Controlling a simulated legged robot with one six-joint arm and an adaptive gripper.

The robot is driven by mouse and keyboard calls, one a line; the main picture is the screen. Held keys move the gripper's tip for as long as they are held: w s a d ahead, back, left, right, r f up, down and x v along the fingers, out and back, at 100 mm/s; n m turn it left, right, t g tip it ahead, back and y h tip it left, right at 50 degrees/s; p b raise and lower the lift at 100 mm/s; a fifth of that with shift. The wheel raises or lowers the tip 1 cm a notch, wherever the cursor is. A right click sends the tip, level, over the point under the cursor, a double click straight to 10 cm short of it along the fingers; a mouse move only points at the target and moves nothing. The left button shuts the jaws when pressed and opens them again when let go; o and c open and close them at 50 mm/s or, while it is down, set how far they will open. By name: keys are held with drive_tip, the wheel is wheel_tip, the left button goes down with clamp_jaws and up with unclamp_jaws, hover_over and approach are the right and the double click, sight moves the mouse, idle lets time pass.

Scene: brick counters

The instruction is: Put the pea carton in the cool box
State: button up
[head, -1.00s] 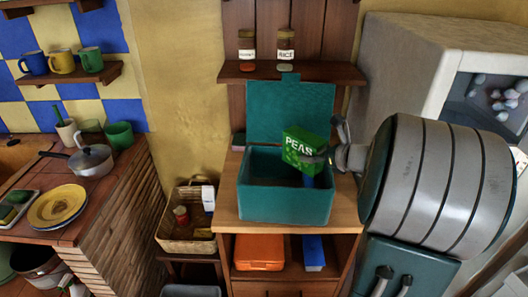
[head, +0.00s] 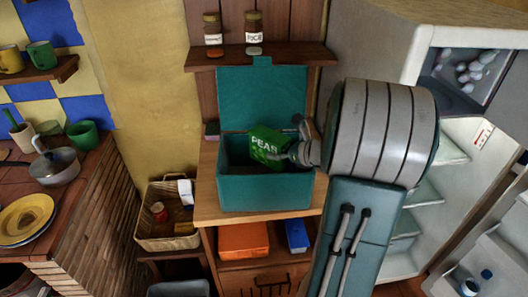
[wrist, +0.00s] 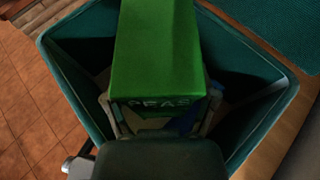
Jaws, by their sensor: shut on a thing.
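The green pea carton (head: 268,143) is tilted and partly down inside the mouth of the teal cool box (head: 265,192), whose lid (head: 262,95) stands open at the back. My gripper (head: 292,150) is shut on the carton from the right side. In the wrist view the carton (wrist: 158,50) is between the fingers, with the cool box walls (wrist: 72,85) around it. Something blue shows low inside the box beside the carton. I cannot tell whether the carton touches the box floor.
The cool box stands on a wooden cabinet (head: 207,200) with an orange box (head: 243,240) and a blue box (head: 297,235) on its lower shelf. A shelf with jars (head: 253,32) is above. A wicker basket (head: 165,220) is at left, an open fridge (head: 455,150) at right.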

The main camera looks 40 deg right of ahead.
drive_tip(key=shift+d, duration=0.25)
drive_tip(key=o, duration=1.2)
drive_tip(key=shift+d, duration=0.15)
drive_tip(key=shift+a, duration=0.25)
drive_tip(key=v, duration=1.2)
drive_tip(key=shift+f, duration=0.1)
